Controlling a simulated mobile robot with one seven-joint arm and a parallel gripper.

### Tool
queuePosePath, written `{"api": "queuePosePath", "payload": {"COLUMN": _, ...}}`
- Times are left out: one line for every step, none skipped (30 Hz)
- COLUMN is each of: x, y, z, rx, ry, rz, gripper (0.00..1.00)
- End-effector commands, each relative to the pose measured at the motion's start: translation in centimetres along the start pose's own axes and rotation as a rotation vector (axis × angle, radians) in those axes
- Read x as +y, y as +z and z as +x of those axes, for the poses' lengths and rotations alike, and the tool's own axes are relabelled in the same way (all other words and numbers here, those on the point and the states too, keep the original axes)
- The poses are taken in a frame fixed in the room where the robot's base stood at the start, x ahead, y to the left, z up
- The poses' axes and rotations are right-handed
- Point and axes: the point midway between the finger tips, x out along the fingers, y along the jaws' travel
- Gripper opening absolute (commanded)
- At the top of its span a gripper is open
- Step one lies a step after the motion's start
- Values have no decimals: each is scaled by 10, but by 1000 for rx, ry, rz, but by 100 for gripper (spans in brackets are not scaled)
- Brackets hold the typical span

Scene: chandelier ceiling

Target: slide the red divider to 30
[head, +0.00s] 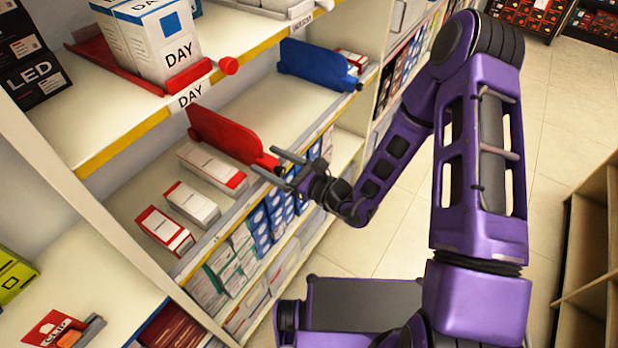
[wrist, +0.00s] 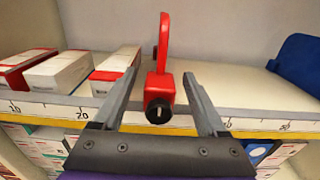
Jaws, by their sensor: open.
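The red divider (head: 225,136) stands upright on the middle shelf, its front end at the shelf's front edge. In the wrist view the divider (wrist: 164,45) shows nearly edge-on, with a red block and black knob at its front. My gripper (head: 270,162) is at that front end. In the wrist view my gripper (wrist: 161,66) is open, one finger on each side of the divider, with gaps visible. The scale strip (wrist: 50,110) shows 10 and 20 left of the divider and what looks like 50 to its right. The marks directly below the divider are hidden by my gripper.
Several white and red boxes (head: 190,204) lie left of the divider on its shelf. A blue divider (head: 318,68) stands farther right, with bare shelf between the two dividers. The upper shelf holds DAY boxes (head: 160,40) and a red pusher (head: 190,77).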

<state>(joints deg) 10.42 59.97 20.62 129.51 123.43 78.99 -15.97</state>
Motion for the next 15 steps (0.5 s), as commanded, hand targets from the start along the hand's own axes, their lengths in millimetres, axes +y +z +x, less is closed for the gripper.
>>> {"api": "queuePosePath", "payload": {"x": -2, "y": 0, "z": -14, "rx": 3, "ry": -5, "rz": 1, "gripper": 75}}
{"api": "queuePosePath", "payload": {"x": -2, "y": 0, "z": -21, "rx": 2, "ry": -6, "rz": 1, "gripper": 75}}
{"api": "queuePosePath", "payload": {"x": -2, "y": 0, "z": -32, "rx": 3, "ry": -6, "rz": 1, "gripper": 75}}
{"api": "queuePosePath", "payload": {"x": -2, "y": -1, "z": -39, "rx": 3, "ry": -6, "rz": 1, "gripper": 75}}
{"api": "queuePosePath", "payload": {"x": -2, "y": 0, "z": -47, "rx": 2, "ry": -6, "rz": 1, "gripper": 75}}
{"api": "queuePosePath", "payload": {"x": -1, "y": 0, "z": -57, "rx": 2, "ry": -6, "rz": 3, "gripper": 75}}
{"api": "queuePosePath", "payload": {"x": -2, "y": -1, "z": -64, "rx": 3, "ry": -7, "rz": 2, "gripper": 75}}
{"api": "queuePosePath", "payload": {"x": -2, "y": -1, "z": -71, "rx": 3, "ry": -6, "rz": 1, "gripper": 75}}
{"api": "queuePosePath", "payload": {"x": -1, "y": 0, "z": -81, "rx": 2, "ry": -6, "rz": 1, "gripper": 75}}
{"api": "queuePosePath", "payload": {"x": -2, "y": 0, "z": -88, "rx": 2, "ry": -7, "rz": 1, "gripper": 75}}
{"api": "queuePosePath", "payload": {"x": -1, "y": 0, "z": -94, "rx": 2, "ry": -5, "rz": 0, "gripper": 75}}
{"api": "queuePosePath", "payload": {"x": -1, "y": -1, "z": -102, "rx": 3, "ry": -6, "rz": 0, "gripper": 75}}
{"api": "queuePosePath", "payload": {"x": -1, "y": -1, "z": -108, "rx": 2, "ry": -6, "rz": 1, "gripper": 75}}
{"api": "queuePosePath", "payload": {"x": -1, "y": 0, "z": -113, "rx": 1, "ry": -5, "rz": 1, "gripper": 75}}
{"api": "queuePosePath", "payload": {"x": -2, "y": 0, "z": -119, "rx": 1, "ry": -6, "rz": 0, "gripper": 75}}
